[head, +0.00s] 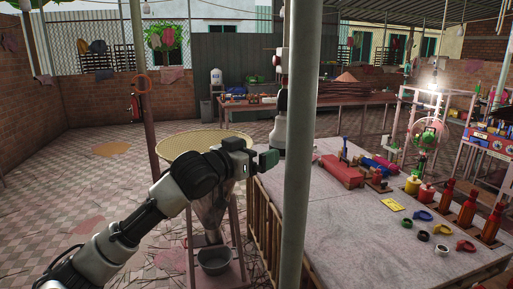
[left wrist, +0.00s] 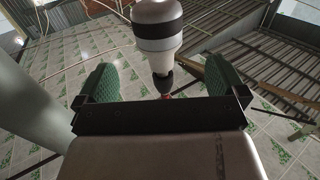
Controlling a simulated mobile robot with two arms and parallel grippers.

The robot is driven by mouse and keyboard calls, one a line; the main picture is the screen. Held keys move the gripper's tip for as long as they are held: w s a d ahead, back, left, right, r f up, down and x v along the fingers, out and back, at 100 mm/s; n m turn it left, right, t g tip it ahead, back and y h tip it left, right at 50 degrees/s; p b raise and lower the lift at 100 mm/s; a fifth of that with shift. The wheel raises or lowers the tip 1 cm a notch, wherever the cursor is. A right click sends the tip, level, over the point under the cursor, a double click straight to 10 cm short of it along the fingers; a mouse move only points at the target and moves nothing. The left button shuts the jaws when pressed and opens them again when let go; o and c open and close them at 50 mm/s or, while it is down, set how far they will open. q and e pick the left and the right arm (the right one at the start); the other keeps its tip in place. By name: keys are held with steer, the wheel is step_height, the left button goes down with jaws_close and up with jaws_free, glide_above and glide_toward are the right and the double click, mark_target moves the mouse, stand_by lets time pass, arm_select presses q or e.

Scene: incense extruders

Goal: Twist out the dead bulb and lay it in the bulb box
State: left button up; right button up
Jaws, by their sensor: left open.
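My left gripper (head: 266,158) is at the end of the arm from the left, beside the grey pole. In the left wrist view, its two green fingers (left wrist: 160,80) are wide apart with nothing gripped. In the head view a white upright shape (head: 279,130) stands right by the gripper, partly behind the pole. I cannot make out a bulb box.
A grey pole (head: 301,200) stands close to the gripper. The worktable (head: 345,235) holds red bottles (head: 466,210), rings, a yellow card (head: 390,205) and a red press (head: 340,171). A round yellow sieve (head: 200,139) is behind my arm. Tiled floor is open at left.

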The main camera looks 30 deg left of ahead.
mark_target(274, 142)
arm_select(q)
steer(key=w+p, duration=0.1)
steer(key=w, duration=0.2)
steer(key=w+d+p, duration=0.1)
steer(key=w+p, duration=0.1)
steer(key=w, duration=0.1)
steer(key=w+d+p, duration=0.1)
steer(key=w, duration=0.2)
steer(key=shift+r, duration=0.4)
steer(key=shift+w+d+f+p, duration=0.15)
steer(key=shift+w+p, duration=0.2)
steer(key=shift+w, duration=0.35)
steer(key=shift+c, duration=0.3)
steer(key=c, duration=0.8)
steer(key=shift+m+h+p, duration=0.3)
steer(key=shift+h+p, duration=0.2)
steer(key=shift+p, duration=0.2)
steer(key=shift+h+p, duration=0.3)
steer(key=shift+p, duration=0.15)
